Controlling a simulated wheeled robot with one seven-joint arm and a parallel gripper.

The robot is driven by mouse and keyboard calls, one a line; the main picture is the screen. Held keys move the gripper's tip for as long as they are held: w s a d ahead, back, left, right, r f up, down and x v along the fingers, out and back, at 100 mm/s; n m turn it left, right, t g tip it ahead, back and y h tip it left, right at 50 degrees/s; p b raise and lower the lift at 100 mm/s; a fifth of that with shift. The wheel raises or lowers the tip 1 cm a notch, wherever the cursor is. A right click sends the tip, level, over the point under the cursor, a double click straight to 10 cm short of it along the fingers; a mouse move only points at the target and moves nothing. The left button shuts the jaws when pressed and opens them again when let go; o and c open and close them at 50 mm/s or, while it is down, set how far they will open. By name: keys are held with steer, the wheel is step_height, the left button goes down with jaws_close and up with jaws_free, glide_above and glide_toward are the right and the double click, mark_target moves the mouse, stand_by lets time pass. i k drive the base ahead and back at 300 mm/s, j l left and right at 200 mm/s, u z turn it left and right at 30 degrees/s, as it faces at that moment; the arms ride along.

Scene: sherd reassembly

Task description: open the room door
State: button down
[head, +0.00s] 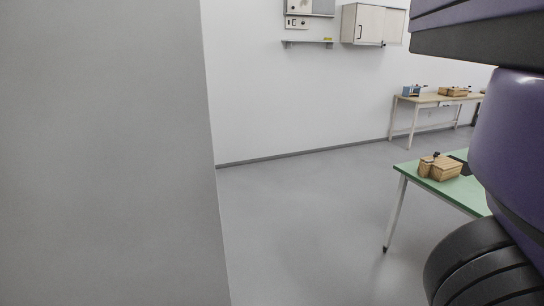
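No room door can be made out for certain in the head view. A large plain grey upright surface (105,150) fills the left of the picture, close to me; I cannot tell whether it is a door leaf or a wall, and no handle shows on it. My own purple and dark arm parts fill the right edge. My gripper is not in view.
A green-topped table (458,194) with a wooden box (440,168) stands at the right. A wooden bench (425,99) stands against the far wall. A cabinet (372,24) and a shelf (306,42) hang on that wall. The grey floor (300,220) between is clear.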

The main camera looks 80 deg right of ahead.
mark_target(110, 196)
steer(key=l+z, duration=0.15)
steer(key=z, duration=0.25)
steer(key=i+l+z, duration=0.1)
steer(key=z, duration=0.3)
steer(key=i+l+z, duration=0.1)
steer(key=z, duration=0.3)
steer(key=i+l+z, duration=0.1)
steer(key=z, duration=0.35)
